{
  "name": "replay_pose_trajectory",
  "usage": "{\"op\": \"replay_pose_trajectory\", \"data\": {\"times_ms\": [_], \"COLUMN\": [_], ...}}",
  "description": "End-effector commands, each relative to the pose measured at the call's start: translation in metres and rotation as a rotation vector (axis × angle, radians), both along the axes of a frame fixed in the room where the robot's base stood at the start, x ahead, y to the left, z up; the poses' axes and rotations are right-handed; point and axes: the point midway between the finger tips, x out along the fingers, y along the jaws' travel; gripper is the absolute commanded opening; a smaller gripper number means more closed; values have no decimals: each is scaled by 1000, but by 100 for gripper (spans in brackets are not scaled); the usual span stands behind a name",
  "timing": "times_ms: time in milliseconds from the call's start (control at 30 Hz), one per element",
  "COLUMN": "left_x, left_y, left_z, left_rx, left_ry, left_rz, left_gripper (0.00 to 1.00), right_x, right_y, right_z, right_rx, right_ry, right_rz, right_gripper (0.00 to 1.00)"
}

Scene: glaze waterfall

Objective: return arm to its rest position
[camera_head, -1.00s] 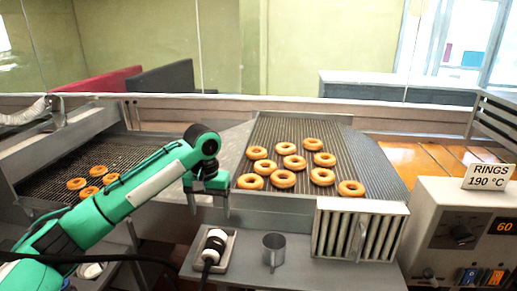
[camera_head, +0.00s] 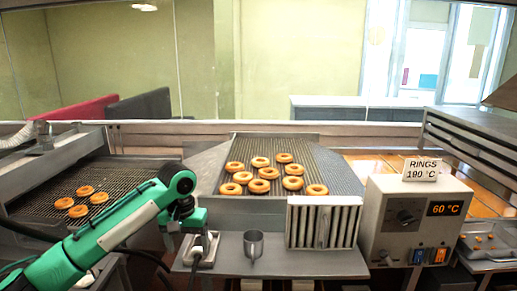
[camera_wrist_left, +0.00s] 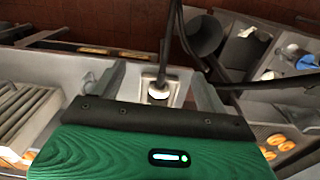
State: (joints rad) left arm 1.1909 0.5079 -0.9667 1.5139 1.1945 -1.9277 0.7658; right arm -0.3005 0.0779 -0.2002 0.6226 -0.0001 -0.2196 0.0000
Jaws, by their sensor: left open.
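My left arm, green and black, comes in from the left in the head view. Its gripper (camera_head: 190,232) hangs over the small tray (camera_head: 207,252) at the left end of the grey work shelf. In the left wrist view the two fingers of the gripper (camera_wrist_left: 160,82) stand wide apart. A white-topped black tool (camera_wrist_left: 158,90) with a cord shows in the gap beyond them, in its tray. I see nothing held between the fingers. My right gripper does not show in either view.
A metal cup (camera_head: 253,244) and a slatted metal rack (camera_head: 322,224) stand on the shelf. Several ring doughnuts (camera_head: 270,173) lie on the ribbed conveyor behind, more on the left mesh (camera_head: 78,211). A control box (camera_head: 410,215) reading 60 °C stands right, bearing a RINGS 190 °C sign (camera_head: 422,169).

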Motion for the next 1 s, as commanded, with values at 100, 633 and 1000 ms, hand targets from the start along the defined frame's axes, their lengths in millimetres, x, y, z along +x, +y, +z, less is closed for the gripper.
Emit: {"op": "replay_pose_trajectory", "data": {"times_ms": [100, 633, 1000], "left_x": [-6, -66, -142], "left_y": [-8, -60, -86], "left_z": [-16, -115, -184], "left_rx": [-10, -115, -232], "left_ry": [0, -51, -151], "left_rz": [-30, -216, -297], "left_gripper": [75, 75, 75], "right_x": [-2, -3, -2], "right_y": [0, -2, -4], "right_z": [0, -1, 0], "right_rx": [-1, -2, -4], "right_ry": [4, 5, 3], "right_rz": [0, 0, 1], "right_gripper": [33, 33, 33]}}
